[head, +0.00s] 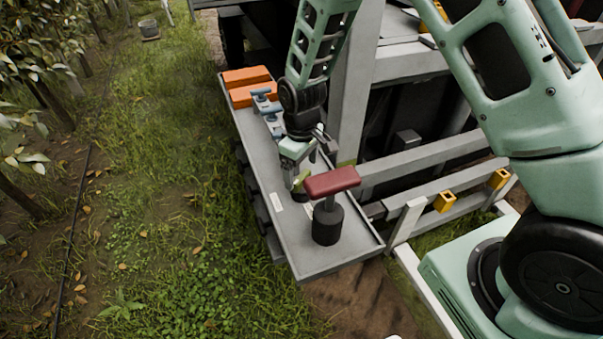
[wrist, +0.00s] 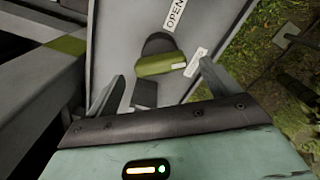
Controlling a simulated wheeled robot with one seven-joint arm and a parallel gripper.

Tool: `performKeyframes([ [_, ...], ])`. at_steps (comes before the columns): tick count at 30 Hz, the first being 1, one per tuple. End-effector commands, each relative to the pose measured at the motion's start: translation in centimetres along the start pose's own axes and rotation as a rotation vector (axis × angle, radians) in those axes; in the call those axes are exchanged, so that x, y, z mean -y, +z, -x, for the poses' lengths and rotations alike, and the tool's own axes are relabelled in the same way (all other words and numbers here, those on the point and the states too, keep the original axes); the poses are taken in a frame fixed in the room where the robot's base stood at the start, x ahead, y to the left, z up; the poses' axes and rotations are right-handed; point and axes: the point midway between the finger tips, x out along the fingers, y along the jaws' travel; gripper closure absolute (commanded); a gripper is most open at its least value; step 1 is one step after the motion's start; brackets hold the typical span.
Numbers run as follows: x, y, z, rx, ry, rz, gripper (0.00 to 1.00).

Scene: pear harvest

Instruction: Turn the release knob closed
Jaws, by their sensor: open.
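The release knob (wrist: 160,65) is an olive-green bar on a dark round base, seen in the wrist view with a white mark at its right end. A label reading OPEN (wrist: 174,14) lies above it. A second white label (wrist: 197,58), its text unreadable, lies to its right, close to the marked end. My gripper (wrist: 162,73) is open, with one finger on each side of the knob in the picture; I cannot tell whether they touch it. In the head view my gripper (head: 299,179) points down over the grey shelf, and the knob is mostly hidden there.
A red T-shaped handle on a black post (head: 327,222) stands close in front of my gripper on the grey shelf (head: 310,260). Blue-grey fittings (head: 265,107) and orange blocks (head: 247,85) sit farther back. Grey frame beams (head: 425,155) run to the right; grass lies left.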

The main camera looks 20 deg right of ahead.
Motion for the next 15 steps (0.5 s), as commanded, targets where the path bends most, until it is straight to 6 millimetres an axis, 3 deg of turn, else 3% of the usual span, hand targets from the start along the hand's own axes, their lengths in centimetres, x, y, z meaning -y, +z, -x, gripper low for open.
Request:
performKeyframes([
  [6,0.0,0.0,-2.7,0.001,0.0,0.0,0.13],
  [15,0.0,0.0,-3.4,-0.001,0.0,-0.001,0.13],
])
